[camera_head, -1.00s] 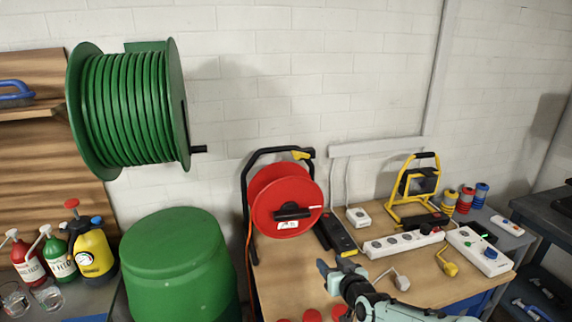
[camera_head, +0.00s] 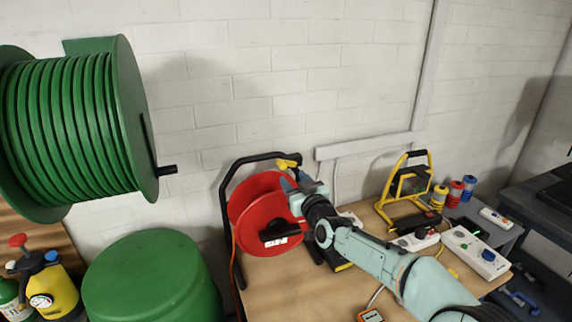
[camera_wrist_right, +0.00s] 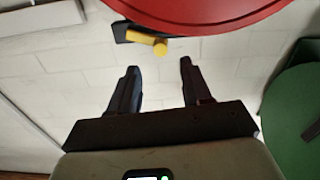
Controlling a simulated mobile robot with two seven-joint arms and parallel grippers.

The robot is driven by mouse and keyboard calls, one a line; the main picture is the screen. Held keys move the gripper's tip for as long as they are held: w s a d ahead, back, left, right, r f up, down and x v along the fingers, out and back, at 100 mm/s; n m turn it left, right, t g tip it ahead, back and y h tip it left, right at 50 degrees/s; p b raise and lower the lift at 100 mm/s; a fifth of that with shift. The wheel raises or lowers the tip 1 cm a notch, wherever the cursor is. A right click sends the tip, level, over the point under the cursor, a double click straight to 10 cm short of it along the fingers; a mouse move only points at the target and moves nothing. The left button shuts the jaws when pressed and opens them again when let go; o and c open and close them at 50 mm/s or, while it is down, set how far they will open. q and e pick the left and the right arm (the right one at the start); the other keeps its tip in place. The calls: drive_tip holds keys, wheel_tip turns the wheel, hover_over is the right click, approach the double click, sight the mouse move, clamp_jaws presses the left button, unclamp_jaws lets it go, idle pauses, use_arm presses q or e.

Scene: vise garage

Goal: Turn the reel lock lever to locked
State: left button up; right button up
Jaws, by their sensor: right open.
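The red cable reel (camera_head: 252,206) stands on the bench in a black tube frame. The yellow lock lever (camera_head: 288,163) sits at the top right corner of that frame. In the right wrist view the yellow lever (camera_wrist_right: 148,40) shows beyond the fingertips, beside a black bracket and the red reel rim (camera_wrist_right: 205,14). My right gripper (camera_head: 295,181) is open just below and right of the lever and overlaps the reel's right edge. In the right wrist view the right gripper's (camera_wrist_right: 159,66) fingers are apart with nothing between them. My left gripper is out of view.
A large green hose reel (camera_head: 75,125) hangs on the wall at left, above a green barrel (camera_head: 150,280). A yellow work lamp (camera_head: 408,190) and power strips (camera_head: 475,252) stand on the bench at right. The wall above the lever is clear.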

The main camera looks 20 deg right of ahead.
sight(284, 167)
drive_tip(key=w+p, duration=0.1)
drive_tip(key=w, duration=0.1)
drive_tip(key=w+p, duration=0.1)
drive_tip(key=w, duration=0.1)
drive_tip(key=shift+w+d+r, duration=0.1)
drive_tip(key=shift+w+r, duration=0.1)
drive_tip(key=shift+w, duration=0.2)
drive_tip(key=shift+w+f, duration=0.2)
drive_tip(key=shift+w, duration=0.55)
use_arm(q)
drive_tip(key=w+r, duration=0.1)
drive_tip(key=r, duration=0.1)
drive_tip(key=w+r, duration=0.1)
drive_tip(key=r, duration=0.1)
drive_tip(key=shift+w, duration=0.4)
use_arm(e)
drive_tip(key=shift+s, duration=0.1)
clamp_jaws()
